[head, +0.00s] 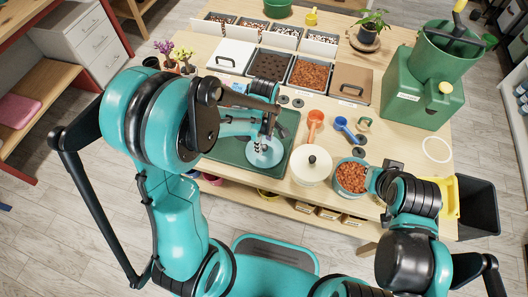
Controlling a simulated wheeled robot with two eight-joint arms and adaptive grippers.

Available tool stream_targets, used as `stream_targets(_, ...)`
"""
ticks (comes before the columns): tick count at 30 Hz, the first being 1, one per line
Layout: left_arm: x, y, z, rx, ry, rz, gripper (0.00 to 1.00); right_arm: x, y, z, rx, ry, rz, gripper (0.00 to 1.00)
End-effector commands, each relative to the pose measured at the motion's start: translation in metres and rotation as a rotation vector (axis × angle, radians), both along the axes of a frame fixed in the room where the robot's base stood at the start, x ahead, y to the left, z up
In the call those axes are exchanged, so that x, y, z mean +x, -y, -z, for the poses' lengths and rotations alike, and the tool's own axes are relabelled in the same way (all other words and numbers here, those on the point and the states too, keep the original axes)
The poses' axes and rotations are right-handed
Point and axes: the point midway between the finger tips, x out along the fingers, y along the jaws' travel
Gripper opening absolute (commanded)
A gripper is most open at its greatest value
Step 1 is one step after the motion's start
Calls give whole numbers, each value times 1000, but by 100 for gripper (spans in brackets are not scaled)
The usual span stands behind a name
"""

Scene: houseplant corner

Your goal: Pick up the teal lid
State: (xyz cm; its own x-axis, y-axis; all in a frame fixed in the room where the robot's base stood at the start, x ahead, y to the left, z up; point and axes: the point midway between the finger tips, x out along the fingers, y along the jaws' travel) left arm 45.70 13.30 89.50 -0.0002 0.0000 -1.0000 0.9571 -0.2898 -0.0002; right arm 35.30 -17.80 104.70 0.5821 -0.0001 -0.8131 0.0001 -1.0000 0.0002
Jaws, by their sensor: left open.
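The teal lid (259,159) is a pale teal disc lying on the dark green tray (228,171) in the middle of the table. My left gripper (266,143) is open, pointing down right over the lid and covering part of it. I cannot tell whether its fingers touch the lid. My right gripper (375,181) is beside the teal pot of brown pebbles (350,177); its fingers are too hidden to judge.
A white round container with a black knob (310,170) stands right of the tray. Orange (315,122) and blue (344,126) scoops lie behind it. Bins of soil and bark (309,73) stand farther back. A green tank (423,95) stands at the right.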

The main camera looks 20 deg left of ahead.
Motion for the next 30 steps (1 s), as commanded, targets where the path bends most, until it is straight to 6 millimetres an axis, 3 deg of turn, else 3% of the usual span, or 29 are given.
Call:
stream_targets(1,1,-1,13,0,0,0,45,0,0,8,0,0,0,0)
stream_targets(4,1,-1,24,0,1,1,45,0,0,12,0,0,0,0)
stream_targets(11,0,-1,25,0,1,1,45,0,0,10,0,0,0,0)
stream_targets(16,0,-1,25,0,1,1,3,0,0,10,0,0,0,0)
stream_targets(17,0,-1,25,0,1,1,0,0,0,10,0,0,0,0)
stream_targets(26,0,-1,23,0,1,1,0,0,0,10,0,0,0,0)
stream_targets(30,0,-1,8,0,1,1,0,0,0,3,0,0,0,0)
